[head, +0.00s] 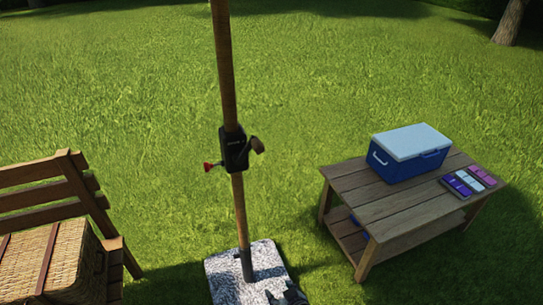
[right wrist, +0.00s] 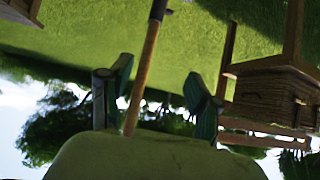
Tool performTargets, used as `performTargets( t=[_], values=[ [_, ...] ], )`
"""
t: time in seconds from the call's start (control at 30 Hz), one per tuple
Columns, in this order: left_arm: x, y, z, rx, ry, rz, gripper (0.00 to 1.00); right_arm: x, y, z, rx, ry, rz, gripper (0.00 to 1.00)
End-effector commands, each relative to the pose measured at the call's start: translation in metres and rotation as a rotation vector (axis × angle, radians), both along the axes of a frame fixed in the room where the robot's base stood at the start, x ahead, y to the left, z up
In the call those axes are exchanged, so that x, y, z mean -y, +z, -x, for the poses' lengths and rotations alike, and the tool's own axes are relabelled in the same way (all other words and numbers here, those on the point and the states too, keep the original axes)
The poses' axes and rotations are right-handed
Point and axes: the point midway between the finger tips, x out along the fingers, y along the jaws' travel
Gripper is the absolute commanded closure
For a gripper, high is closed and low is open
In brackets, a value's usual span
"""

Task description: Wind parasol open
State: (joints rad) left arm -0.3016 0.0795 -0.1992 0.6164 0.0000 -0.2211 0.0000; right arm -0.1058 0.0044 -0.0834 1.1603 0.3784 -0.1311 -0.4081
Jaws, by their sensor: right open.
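The wooden parasol pole (head: 226,75) stands slightly tilted in the head view, and its canopy is out of the picture. My right gripper (head: 287,297) is at the bottom edge, in front of the stone base and well below the crank. In the right wrist view, its two fingers (right wrist: 157,98) are apart and empty. The pole (right wrist: 146,60) shows beyond and between them. My left gripper is out of view.
The speckled stone base (head: 225,285) stands on grass. A wooden side table (head: 365,207) at the right bears a blue cooler (head: 408,160) and a tray of coloured packs (head: 467,184). A wooden bench (head: 75,185) with a wicker basket (head: 40,265) is at the left.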

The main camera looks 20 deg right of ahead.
Motion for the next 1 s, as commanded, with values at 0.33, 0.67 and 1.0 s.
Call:
performTargets(
  t=[0.33, 0.67, 1.0],
  values=[
    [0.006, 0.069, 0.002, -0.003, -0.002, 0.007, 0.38, 0.011, 0.266, -0.119, 0.446, -0.068, -0.040, 0.38],
    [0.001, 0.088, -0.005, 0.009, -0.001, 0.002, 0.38, 0.023, 0.375, -0.144, 0.631, -0.105, -0.049, 0.38],
    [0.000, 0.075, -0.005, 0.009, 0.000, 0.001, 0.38, 0.022, 0.376, -0.171, 0.640, -0.107, -0.050, 0.38]
  ],
)
